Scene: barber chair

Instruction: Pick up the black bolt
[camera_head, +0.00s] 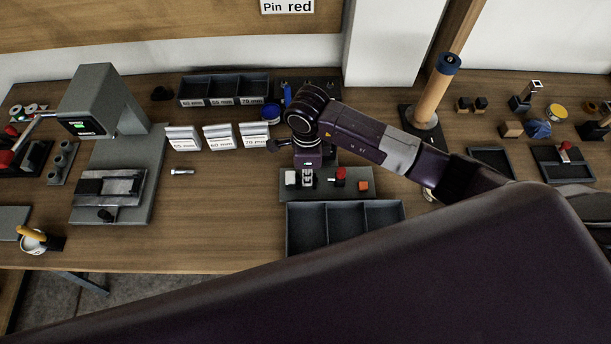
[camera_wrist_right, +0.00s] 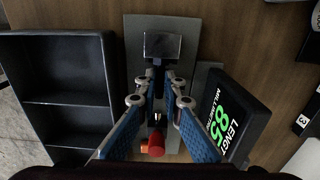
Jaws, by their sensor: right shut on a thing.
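My right gripper (camera_head: 307,178) is low over the grey measuring fixture (camera_head: 340,184) at the middle of the bench. In the right wrist view its blue-padded fingers (camera_wrist_right: 159,82) are close together over the same fixture (camera_wrist_right: 138,32). They are shut on a narrow dark thing, mostly hidden between the pads, which I take to be the black bolt. The fixture's dark end block (camera_wrist_right: 162,45) and red knob (camera_wrist_right: 156,144) lie on either side of the fingertips. My left gripper is not in view.
A display (camera_wrist_right: 230,120) reading 85 stands beside the fixture. A black divided tray (camera_head: 345,229) lies in front. A silver bolt (camera_head: 183,171) lies on open bench to the left, near labelled white holders (camera_head: 221,136) and a grey machine (camera_head: 103,100). A wooden post (camera_head: 434,92) stands right.

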